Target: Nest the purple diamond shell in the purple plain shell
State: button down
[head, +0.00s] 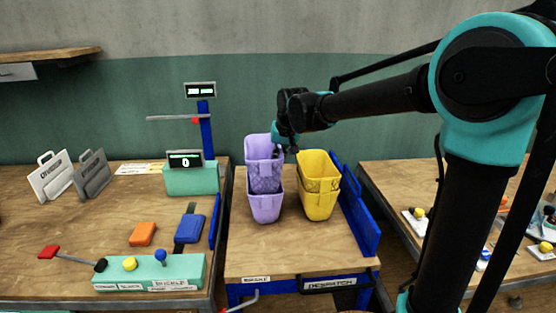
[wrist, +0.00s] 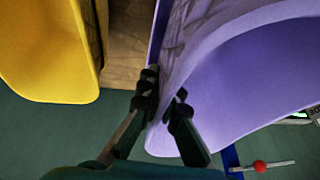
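The purple diamond shell (head: 266,177) has a diamond-patterned front and sits upright in the top of the purple plain shell (head: 266,206) in the head view. The plain shell's smooth lower front shows beneath it on the small bench. My gripper (head: 291,149) is at the right rim of the diamond shell. In the wrist view, its fingers (wrist: 165,88) lie on either side of the purple wall (wrist: 190,45), one outside and one inside. The view does not settle whether they grip it. How deep the shells nest is partly hidden.
A yellow shell stack (head: 318,200) stands close on the right, with a blue side rail (head: 360,215) beyond it. The left bench holds a teal control box (head: 150,272), orange and blue blocks, and a scale (head: 190,178). The bench front is clear.

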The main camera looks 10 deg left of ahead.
jog(key=shift+f, duration=0.25)
jog(key=shift+f, duration=1)
jog(key=c, duration=2.2)
grip_release()
jog(key=o, duration=0.6)
jog(key=shift+c, duration=0.2)
jog(key=shift+r, duration=0.1)
jog(key=shift+r, duration=4.95)
